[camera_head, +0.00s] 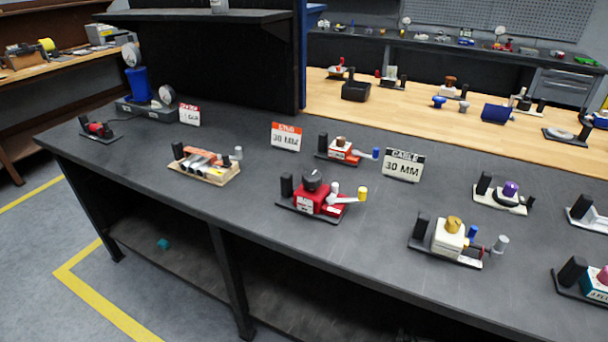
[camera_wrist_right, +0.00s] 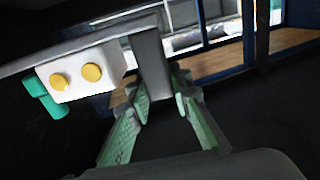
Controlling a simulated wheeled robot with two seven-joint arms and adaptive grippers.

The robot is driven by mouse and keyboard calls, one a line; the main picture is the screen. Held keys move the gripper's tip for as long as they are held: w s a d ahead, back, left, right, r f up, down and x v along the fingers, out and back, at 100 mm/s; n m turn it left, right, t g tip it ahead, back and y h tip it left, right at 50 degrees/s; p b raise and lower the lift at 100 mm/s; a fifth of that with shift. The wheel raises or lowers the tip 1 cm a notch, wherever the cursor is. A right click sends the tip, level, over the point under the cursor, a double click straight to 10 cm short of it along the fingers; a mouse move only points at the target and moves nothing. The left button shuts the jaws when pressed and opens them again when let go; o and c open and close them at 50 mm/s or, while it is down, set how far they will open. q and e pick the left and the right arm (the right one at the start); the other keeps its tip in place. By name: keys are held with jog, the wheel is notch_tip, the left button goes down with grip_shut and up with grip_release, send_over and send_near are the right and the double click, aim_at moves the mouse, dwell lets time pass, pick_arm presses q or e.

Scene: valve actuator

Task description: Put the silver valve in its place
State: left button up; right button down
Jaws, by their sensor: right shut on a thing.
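My right gripper (camera_wrist_right: 163,84) shows in the right wrist view with its green-padded fingers closed around the grey post of a device (camera_wrist_right: 153,65). That device has a grey bar, a white block (camera_wrist_right: 84,72) with two yellow round caps, and a green cylinder at its side. I cannot tell whether it is the silver valve. A unit with silver cylinders and an orange top (camera_head: 205,160) sits left of centre. Neither gripper shows in the head view.
The dark workbench (camera_head: 250,212) carries several valve units on black bases, including a red one (camera_head: 318,198). Label cards stand behind them, one orange (camera_head: 286,137) and one black-and-white (camera_head: 403,165). A dark upright panel (camera_head: 215,60) rises behind. Bare bench lies between units.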

jog(key=s+a+r+n+y, duration=0.3)
jog(key=s+a+r+y, duration=0.3)
jog(key=a+r, duration=0.4)
jog(key=s+a+r+n+y, duration=0.3)
jog(key=s+a+r, duration=0.6)
jog(key=a, duration=0.1)
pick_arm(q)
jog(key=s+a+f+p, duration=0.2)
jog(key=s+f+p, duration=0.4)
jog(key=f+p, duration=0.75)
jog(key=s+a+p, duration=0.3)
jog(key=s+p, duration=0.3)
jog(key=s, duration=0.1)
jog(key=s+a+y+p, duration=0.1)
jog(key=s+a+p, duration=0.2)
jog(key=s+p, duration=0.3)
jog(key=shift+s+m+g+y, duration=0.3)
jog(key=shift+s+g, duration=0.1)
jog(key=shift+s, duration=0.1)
pick_arm(e)
jog(key=s+r+h, duration=0.1)
jog(key=s+r, duration=0.2)
jog(key=r, duration=0.8)
jog(key=s+d+r+m+h, duration=0.1)
jog(key=s+r, duration=0.2)
jog(key=r, duration=0.9)
jog(key=s+d+r+m+t, duration=0.1)
jog(key=s+r, duration=0.2)
jog(key=r, duration=0.9)
jog(key=shift+h, duration=0.4)
